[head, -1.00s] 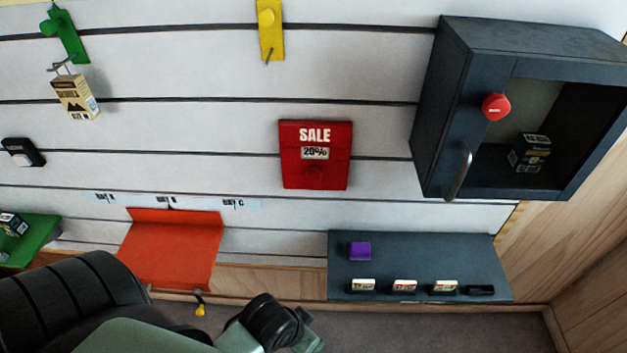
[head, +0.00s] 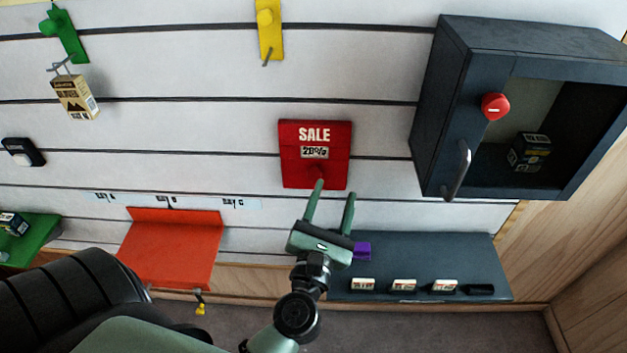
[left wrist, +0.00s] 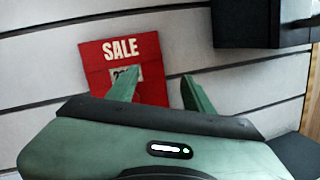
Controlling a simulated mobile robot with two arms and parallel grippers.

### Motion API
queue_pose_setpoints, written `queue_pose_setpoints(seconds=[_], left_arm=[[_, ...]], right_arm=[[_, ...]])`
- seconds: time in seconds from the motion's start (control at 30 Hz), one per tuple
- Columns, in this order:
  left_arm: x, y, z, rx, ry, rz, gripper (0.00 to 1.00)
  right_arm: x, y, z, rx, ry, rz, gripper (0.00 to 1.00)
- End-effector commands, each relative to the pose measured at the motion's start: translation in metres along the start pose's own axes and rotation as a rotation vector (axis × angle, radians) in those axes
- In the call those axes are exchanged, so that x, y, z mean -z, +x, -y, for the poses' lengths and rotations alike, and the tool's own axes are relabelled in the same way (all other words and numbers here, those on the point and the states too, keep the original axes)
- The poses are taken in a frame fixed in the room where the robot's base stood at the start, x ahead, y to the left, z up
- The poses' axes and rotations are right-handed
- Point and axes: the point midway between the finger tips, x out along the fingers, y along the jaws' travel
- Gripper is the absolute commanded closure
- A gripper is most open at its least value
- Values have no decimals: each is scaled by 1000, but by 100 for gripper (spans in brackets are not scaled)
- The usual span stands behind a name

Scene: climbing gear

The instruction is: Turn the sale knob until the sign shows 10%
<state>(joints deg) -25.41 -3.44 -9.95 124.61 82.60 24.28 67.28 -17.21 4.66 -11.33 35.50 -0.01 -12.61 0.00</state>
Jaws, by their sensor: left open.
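The red sale sign (head: 290,170) hangs on the slatted wall and its window reads 20% in the head view. Its red knob (head: 317,173) is low on the sign, just above my left gripper's left fingertip. My left gripper (head: 335,188) is open and empty, with its fingers pointing up at the sign's lower edge. In the left wrist view the sign (left wrist: 98,68) is ahead and to the left, and the left finger covers part of its window and the knob area. Whether a finger touches the knob I cannot tell. My right gripper is not in view.
A dark cabinet (head: 430,120) with a red knob (head: 495,106) and a handle stands out at the right. A dark shelf (head: 400,262) with a purple block (head: 362,251) and several small tags lies below. An orange shelf (head: 170,250) is at the left.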

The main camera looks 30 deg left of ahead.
Motion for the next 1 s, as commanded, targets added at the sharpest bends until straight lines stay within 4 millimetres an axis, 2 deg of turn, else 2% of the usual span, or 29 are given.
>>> queue_pose_setpoints(seconds=[0.1, 0.23, 0.37, 0.7, 1.0], left_arm=[[31, -2, -18, -121, -191, -117, 49], [50, -4, -26, -190, -289, -181, 49], [55, 6, -31, -206, -309, -194, 49], [66, 56, -39, -203, -303, -192, 49], [70, 69, -41, -202, -304, -192, 49]], right_arm=[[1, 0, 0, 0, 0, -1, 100], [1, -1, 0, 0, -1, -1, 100], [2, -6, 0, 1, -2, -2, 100], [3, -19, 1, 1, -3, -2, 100], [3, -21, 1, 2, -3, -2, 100]])
